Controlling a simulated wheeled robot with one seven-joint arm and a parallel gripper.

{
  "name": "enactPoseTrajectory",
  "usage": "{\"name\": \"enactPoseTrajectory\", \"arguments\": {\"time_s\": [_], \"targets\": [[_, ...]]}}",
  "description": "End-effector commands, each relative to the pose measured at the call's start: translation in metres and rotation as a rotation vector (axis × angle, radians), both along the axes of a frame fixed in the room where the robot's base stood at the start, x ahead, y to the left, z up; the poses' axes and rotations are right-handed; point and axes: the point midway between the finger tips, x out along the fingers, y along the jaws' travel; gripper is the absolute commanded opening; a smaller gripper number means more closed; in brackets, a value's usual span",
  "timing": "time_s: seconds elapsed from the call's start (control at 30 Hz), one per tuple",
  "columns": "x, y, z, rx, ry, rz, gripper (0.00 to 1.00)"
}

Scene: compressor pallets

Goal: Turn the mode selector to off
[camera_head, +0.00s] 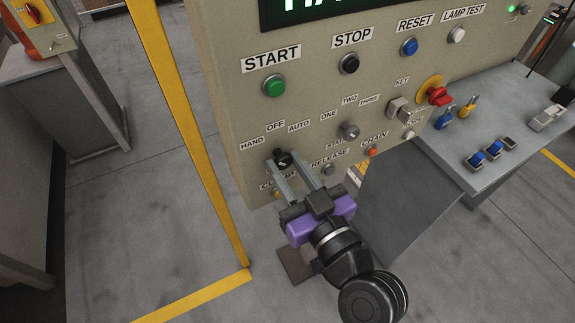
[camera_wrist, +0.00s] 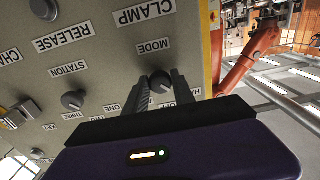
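The mode selector (camera_head: 283,158) is a small black knob low on the left of the beige control panel (camera_head: 225,85). The labels HAND, OFF and AUTO arc above it. In the wrist view the knob (camera_wrist: 160,82) appears beside its upside-down MODE label. My gripper (camera_head: 282,160) has its two grey fingers on either side of the knob, with the tips at the panel face. The fingers stand apart, and I see no clear grip on the knob. The knob's pointer is too small and partly covered to read. In the wrist view the fingers partly cover the OFF label.
The station knob (camera_head: 349,131) sits to the right of the mode selector. The green START button (camera_head: 274,86) is above it. Small CLAMP, RELEASE and CHAIN buttons lie below. A red emergency button (camera_head: 438,96) is further right. A yellow post (camera_head: 185,125) stands left of the panel.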

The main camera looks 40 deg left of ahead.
Motion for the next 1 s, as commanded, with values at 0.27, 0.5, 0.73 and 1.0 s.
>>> {"name": "enactPoseTrajectory", "arguments": {"time_s": [0.27,0.5,0.73,1.0], "targets": [[0.0,-0.0004,-0.0002,0.007,0.018,0.0,0.0],[-0.0003,-0.0004,-0.0001,0.048,0.118,0.0,0.0],[-0.0004,-0.0005,0.0002,0.118,0.288,-0.001,0.0],[-0.0006,-0.0006,0.0002,0.203,0.496,-0.002,0.0]]}}
